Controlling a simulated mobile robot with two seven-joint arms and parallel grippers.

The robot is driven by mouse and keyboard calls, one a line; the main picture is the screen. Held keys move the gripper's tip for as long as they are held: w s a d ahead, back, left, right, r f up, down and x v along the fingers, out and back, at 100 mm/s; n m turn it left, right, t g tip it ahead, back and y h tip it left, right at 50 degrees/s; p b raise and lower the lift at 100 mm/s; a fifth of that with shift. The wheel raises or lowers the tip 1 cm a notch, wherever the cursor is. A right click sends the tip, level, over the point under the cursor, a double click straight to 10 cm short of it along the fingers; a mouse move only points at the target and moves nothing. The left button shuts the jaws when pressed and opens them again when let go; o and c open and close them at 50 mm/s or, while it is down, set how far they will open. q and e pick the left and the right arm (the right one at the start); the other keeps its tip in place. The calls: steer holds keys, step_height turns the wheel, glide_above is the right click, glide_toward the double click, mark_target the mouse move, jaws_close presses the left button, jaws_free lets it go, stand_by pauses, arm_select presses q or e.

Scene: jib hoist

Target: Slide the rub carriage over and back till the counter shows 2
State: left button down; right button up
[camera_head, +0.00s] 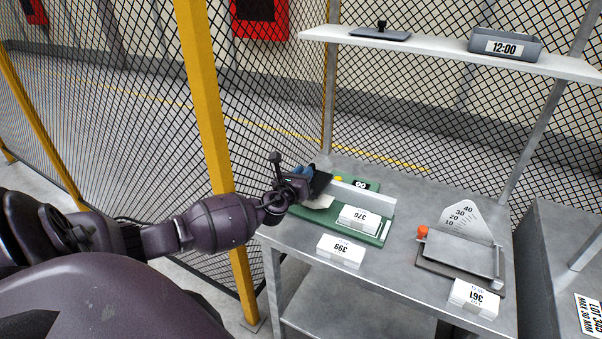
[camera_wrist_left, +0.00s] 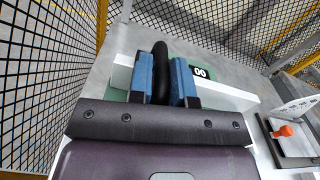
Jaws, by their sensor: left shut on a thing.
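The rub tester has a green base (camera_head: 336,226) on the grey table and a pale rail (camera_head: 372,198) along it. Its counter (camera_wrist_left: 200,72) reads 00 in the left wrist view; it also shows small behind the rail in the head view (camera_head: 361,185). My left gripper (camera_wrist_left: 162,78) has its blue fingers shut on a black rounded handle (camera_wrist_left: 160,62), which looks like the rub carriage's grip. In the head view the left gripper (camera_head: 314,174) is at the left end of the rail and hides most of the carriage. My right gripper is not in view.
White labels 376 (camera_head: 359,219) and 399 (camera_head: 341,251) are at the tester's front. A plate device with a dial (camera_head: 462,217) and orange knob (camera_head: 422,231) stands to the right. A shelf (camera_head: 450,55) hangs above. A yellow post (camera_head: 205,110) and mesh fence stand left and behind.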

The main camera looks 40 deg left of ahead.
arm_select(q)
steer(key=d, duration=0.2)
steer(key=w+d+p, duration=0.1)
steer(key=d, duration=0.2)
steer(key=w+d+p, duration=0.1)
steer(key=d, duration=0.1)
steer(key=shift+d+r, duration=0.2)
steer(key=shift+r, duration=0.05)
steer(key=d, duration=0.3)
steer(key=w+d, duration=0.1)
steer(key=d, duration=0.2)
steer(key=shift+w+f+p, duration=0.15)
steer(key=shift+p, duration=0.25)
steer(key=shift+d, duration=0.4)
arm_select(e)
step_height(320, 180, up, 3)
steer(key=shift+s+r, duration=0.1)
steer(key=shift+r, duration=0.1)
arm_select(q)
steer(key=shift+d, duration=0.1)
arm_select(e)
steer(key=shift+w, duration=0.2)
